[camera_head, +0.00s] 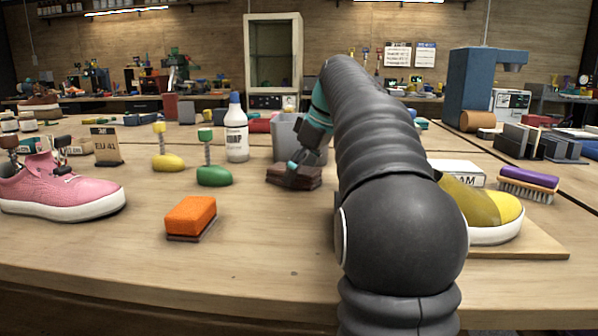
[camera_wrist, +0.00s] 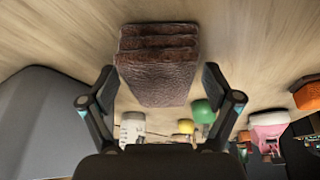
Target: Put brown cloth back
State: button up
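The brown cloth (camera_head: 305,180), a folded stack, lies on the wooden table near its middle, partly hidden by my gripper in the head view. In the wrist view, the cloth (camera_wrist: 158,65) shows whole between the fingertips. My gripper (camera_wrist: 160,78) is open, with one finger at each side of the cloth. A narrow gap shows at the right finger; the left finger is very close to the edge. In the head view, my gripper (camera_head: 300,170) is low, right at the cloth.
A grey bin (camera_head: 285,135) stands just behind the cloth. A white bottle (camera_head: 236,135), a green shoe tree (camera_head: 214,175) and an orange sponge (camera_head: 190,217) are to the left. A yellow shoe (camera_head: 490,215) is at right. The front table middle is clear.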

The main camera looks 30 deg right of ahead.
jog(key=p+v, duration=0.3)
jog(key=v, duration=0.9)
jog(key=shift+p, duration=0.35)
jog(key=shift+r, duration=0.15)
